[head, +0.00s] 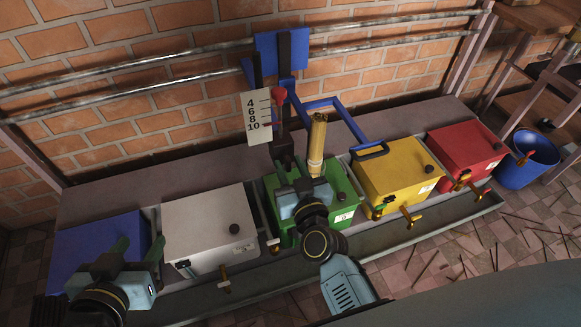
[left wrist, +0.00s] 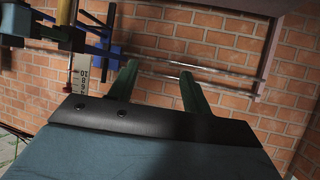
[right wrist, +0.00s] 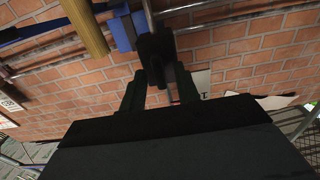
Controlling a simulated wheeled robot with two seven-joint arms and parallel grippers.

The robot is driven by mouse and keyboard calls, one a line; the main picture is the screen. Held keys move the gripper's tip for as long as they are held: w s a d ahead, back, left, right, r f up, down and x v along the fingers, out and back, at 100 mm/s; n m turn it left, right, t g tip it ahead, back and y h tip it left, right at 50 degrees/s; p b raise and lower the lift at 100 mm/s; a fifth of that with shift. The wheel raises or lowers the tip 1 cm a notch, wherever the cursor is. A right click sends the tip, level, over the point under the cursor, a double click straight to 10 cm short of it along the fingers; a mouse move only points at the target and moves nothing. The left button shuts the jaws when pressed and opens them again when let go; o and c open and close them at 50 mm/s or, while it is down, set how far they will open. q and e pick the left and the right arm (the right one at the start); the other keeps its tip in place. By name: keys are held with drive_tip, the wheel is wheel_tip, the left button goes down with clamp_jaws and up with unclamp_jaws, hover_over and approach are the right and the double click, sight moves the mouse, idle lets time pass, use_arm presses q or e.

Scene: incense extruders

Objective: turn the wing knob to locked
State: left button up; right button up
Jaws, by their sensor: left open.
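A red knob (head: 278,95) stands on a dark upright post beside the white scale plate; whether it is the wing knob, and whether it is locked, I cannot tell. A dark block (head: 283,146) sits below it. My right gripper (head: 287,173) reaches up over the green box, close under this block. In the right wrist view its fingers (right wrist: 160,88) stand apart with the dark block (right wrist: 155,50) between or just beyond them; contact is unclear. My left gripper (head: 112,255) is open and empty over the blue and white boxes; its spread fingers also show in the left wrist view (left wrist: 160,85).
A blue box (head: 95,245), white box (head: 211,228), green box (head: 345,195), yellow box (head: 397,172) and red box (head: 465,150) stand in a row. A brass cylinder (head: 317,145) rises beside my right gripper. A blue frame (head: 345,118) and metal rails lie behind. A blue bin (head: 527,162) stands right.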

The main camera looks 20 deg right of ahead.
clamp_jaws()
use_arm(q)
drive_tip(key=shift+f, duration=0.1)
